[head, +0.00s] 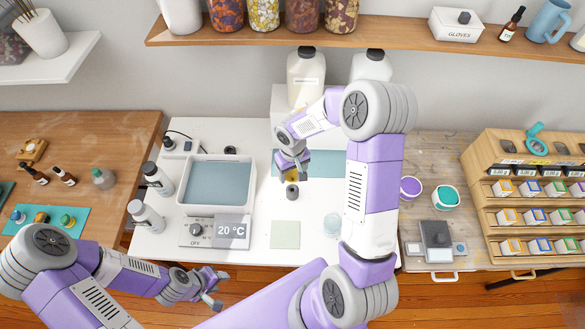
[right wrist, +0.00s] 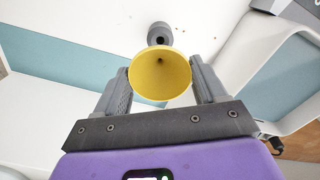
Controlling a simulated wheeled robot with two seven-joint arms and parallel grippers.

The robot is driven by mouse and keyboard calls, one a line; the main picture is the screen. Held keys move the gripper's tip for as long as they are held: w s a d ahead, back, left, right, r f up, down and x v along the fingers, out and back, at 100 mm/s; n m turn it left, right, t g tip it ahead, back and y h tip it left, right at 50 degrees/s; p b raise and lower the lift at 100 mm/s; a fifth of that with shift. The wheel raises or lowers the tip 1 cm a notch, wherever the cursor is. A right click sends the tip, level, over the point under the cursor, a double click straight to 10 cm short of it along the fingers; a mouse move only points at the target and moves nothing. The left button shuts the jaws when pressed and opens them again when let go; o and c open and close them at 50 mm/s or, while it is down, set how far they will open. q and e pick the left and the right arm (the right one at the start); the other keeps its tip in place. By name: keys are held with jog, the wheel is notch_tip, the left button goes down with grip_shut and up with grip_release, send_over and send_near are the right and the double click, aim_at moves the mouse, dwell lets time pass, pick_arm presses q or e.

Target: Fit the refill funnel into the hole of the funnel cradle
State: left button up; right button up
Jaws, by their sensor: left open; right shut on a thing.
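The yellow refill funnel (right wrist: 160,76) is between the fingers of my right gripper (right wrist: 161,84), which is shut on it. In the right wrist view its wide mouth faces the camera. In the head view the funnel is mostly hidden by my right gripper (head: 291,172). A small dark grey round piece, which looks like the funnel cradle (head: 292,191), stands on the white table just in front of that gripper. It also shows just beyond the funnel in the right wrist view (right wrist: 159,34). Whether they touch, I cannot tell. My left gripper (head: 214,303) is open and empty, low at the front left.
A water bath (head: 215,158) with a 20 °C display (head: 232,230) stands left of the cradle. A teal strip (head: 325,163) lies behind it, a pale green square (head: 286,235) in front. White bottles (head: 150,215) stand at the left; a large jug (head: 306,78) stands behind.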

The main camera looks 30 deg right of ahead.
aim_at(292, 178)
jog(key=shift+f+b, duration=0.2)
jog(key=shift+b, duration=0.15)
notch_tip(292, 178, down, 4)
jog(key=b, duration=0.3)
jog(key=shift+b, duration=0.3)
jog(key=shift+r, duration=0.1)
dwell(0.4)
jog(key=shift+b, duration=0.3)
